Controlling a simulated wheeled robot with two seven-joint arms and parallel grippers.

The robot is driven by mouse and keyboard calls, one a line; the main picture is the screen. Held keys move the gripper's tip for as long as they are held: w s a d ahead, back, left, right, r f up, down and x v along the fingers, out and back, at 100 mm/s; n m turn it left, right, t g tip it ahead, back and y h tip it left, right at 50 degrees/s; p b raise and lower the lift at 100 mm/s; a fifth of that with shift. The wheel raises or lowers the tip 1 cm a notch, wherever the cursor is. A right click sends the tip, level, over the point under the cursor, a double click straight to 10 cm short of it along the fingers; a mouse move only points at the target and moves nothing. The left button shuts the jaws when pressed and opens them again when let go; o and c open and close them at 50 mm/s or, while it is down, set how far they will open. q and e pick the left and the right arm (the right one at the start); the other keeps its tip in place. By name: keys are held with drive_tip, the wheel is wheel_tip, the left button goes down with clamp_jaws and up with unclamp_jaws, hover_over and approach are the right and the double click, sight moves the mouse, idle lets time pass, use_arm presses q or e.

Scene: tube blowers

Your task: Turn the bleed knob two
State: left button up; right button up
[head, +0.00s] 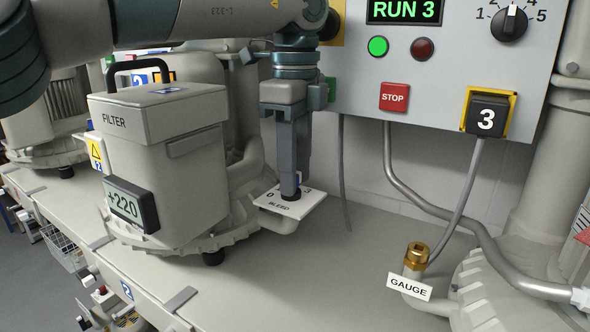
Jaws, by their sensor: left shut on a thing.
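My left gripper (291,188) comes down from above and is shut on the small dark bleed knob (292,194). The fingers hide most of the knob, so I cannot tell where it points. The knob sits on a white plate (276,207) marked BLEED, with 0 at the left and 3 at the right. The plate is beside the grey blower with the FILTER box (160,150), whose display (124,204) reads +220. A blue 2 label (127,291) is on the bench edge in front of this blower. My right gripper is not in view.
A control panel (460,70) hangs behind, with a RUN 3 display (404,11), red STOP button (394,97) and dial (509,23). A brass fitting (417,255) marked GAUGE stands at the right. The bench between it and the bleed plate is clear.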

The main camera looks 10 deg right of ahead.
use_arm(q)
drive_tip(key=shift+r, duration=0.15)
drive_tip(key=o, duration=1.1)
drive_tip(key=shift+n, duration=0.3)
